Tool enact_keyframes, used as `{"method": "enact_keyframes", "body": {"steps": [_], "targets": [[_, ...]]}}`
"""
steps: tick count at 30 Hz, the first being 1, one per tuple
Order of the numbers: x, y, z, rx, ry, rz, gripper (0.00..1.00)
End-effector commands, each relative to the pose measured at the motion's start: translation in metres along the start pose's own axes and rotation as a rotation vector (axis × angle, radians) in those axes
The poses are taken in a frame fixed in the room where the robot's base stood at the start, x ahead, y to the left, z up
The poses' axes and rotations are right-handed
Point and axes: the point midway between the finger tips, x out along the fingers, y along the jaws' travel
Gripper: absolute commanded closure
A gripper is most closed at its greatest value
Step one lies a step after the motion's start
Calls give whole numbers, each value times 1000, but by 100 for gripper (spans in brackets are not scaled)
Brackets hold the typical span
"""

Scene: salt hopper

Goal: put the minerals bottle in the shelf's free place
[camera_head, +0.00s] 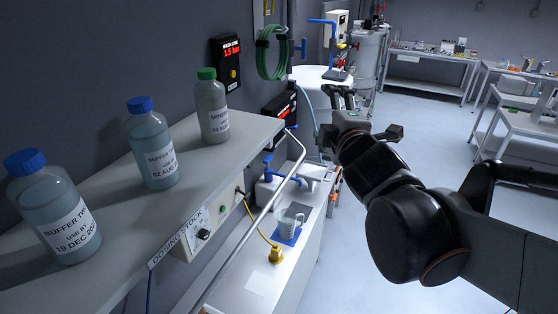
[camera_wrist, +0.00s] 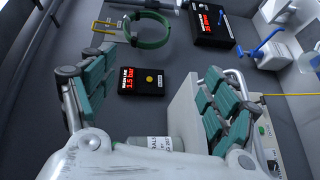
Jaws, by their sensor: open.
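The minerals bottle (camera_head: 211,110), grey with a green cap and white label, stands upright at the far end of the wall shelf (camera_head: 238,146). Its label is partly turned away. In the wrist view, part of a labelled bottle (camera_wrist: 150,143) shows low between my fingers, its lower part hidden by my gripper's body. My gripper (camera_head: 341,88) is to the right of the shelf in the head view, apart from the bottle. In the wrist view its green-padded fingers (camera_wrist: 155,82) are spread wide with nothing between the tips.
Two blue-capped buffer bottles (camera_head: 153,145) (camera_head: 55,208) stand nearer on the shelf, with bare shelf between them. A metal rail (camera_head: 262,207) runs along the shelf front. A jug (camera_head: 290,222) stands on the lower bench. A wash-line display (camera_head: 226,62) and green hose (camera_head: 270,52) are on the wall.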

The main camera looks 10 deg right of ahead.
Motion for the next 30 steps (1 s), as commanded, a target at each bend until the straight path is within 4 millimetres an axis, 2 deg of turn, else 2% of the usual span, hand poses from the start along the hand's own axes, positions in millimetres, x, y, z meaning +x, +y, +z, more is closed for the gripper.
{"method": "enact_keyframes", "body": {"steps": [1,3,5,6,9,12,15,18,26,30], "targets": [[-15,-21,12,183,-64,-82,21],[-38,-55,25,447,-162,-205,21],[-60,-86,28,655,-247,-310,21],[-76,-106,27,779,-302,-377,21],[-115,-146,19,1031,-429,-527,21],[-145,-172,8,1192,-526,-635,21],[-162,-185,0,1274,-582,-697,21],[-168,-189,-2,1301,-602,-717,21],[-167,-189,-2,1300,-601,-716,21],[-166,-197,-1,1299,-600,-716,21]]}}
